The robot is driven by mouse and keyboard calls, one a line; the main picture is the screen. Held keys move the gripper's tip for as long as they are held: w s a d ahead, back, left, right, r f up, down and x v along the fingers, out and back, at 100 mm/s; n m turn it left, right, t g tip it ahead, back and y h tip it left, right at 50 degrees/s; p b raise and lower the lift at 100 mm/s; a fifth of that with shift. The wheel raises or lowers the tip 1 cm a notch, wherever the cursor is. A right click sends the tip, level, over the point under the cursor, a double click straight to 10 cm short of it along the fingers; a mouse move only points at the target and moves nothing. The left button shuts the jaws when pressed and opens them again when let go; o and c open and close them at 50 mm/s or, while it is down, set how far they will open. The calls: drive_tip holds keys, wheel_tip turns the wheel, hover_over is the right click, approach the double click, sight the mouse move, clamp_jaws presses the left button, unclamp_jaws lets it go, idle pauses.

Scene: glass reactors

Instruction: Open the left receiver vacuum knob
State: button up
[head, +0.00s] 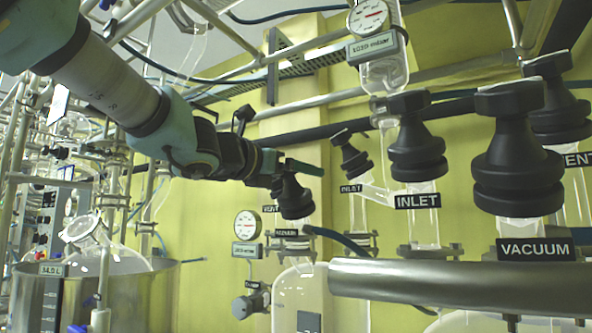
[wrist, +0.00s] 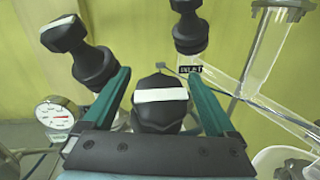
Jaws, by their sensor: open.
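The left receiver vacuum knob (head: 293,196) is black and ribbed, above a small VACUUM label (head: 286,232) in the head view. In the wrist view the knob (wrist: 160,112) has a white bar across its top and stands between the two teal fingers. My gripper (wrist: 158,76) is open around it, with a finger on each side and small visible gaps. In the head view one teal finger of my gripper (head: 300,168) shows over the knob's top; the other finger is hard to make out. The knob's lower part is hidden by the gripper in the wrist view.
The left receiver's inlet knob (head: 350,155) stands right of my gripper. Another black knob (wrist: 90,62) is close beside the left finger. Larger INLET (head: 416,140) and VACUUM (head: 520,150) knobs stand nearer on the right. A gauge (head: 247,224) and a metal rail (head: 460,285) are below.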

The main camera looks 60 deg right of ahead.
drive_tip(key=c, duration=1.4)
drive_tip(key=shift+f+n+t+b, duration=0.1)
drive_tip(key=shift+n+t+b, duration=0.2)
drive_tip(key=shift+b, duration=0.4)
